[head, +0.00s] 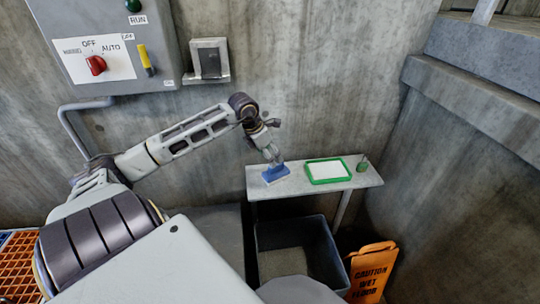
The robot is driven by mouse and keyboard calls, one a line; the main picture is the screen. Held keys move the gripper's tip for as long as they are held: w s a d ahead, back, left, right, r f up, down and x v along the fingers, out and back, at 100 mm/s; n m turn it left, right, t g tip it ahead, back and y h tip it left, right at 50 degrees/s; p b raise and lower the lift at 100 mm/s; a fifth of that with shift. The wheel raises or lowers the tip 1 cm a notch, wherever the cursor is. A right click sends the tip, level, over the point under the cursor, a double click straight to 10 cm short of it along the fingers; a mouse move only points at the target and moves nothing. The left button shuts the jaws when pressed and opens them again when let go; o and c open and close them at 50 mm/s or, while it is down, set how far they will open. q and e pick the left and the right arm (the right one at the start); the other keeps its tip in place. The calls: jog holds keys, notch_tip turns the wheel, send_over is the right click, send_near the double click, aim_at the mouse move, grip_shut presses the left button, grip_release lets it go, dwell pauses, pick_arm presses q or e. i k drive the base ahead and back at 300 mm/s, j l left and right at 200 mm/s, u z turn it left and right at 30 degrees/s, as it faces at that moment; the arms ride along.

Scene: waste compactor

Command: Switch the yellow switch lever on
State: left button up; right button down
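The yellow switch lever (146,58) is on the right part of the grey control box (167,30) on the wall at the upper left. It lies slightly tilted, its upper end leaning left, with small labels above and below it. My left gripper (273,158) is far from the lever, down to the right, pointing down over a blue object (276,174) on a shelf. Its fingers are too small to tell whether they are open or shut, or whether they touch the blue object. My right gripper is not in view.
The box also has a red knob (96,65) and a green button (133,5). A grey wall holder (222,76) is beside it. The shelf (296,184) carries a green-rimmed tray (344,180) and a small green bottle (363,165). Below are a dark bin (262,238) and an orange caution sign (373,268).

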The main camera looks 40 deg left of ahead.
aim_at(150, 72)
jog(key=u, duration=2.25)
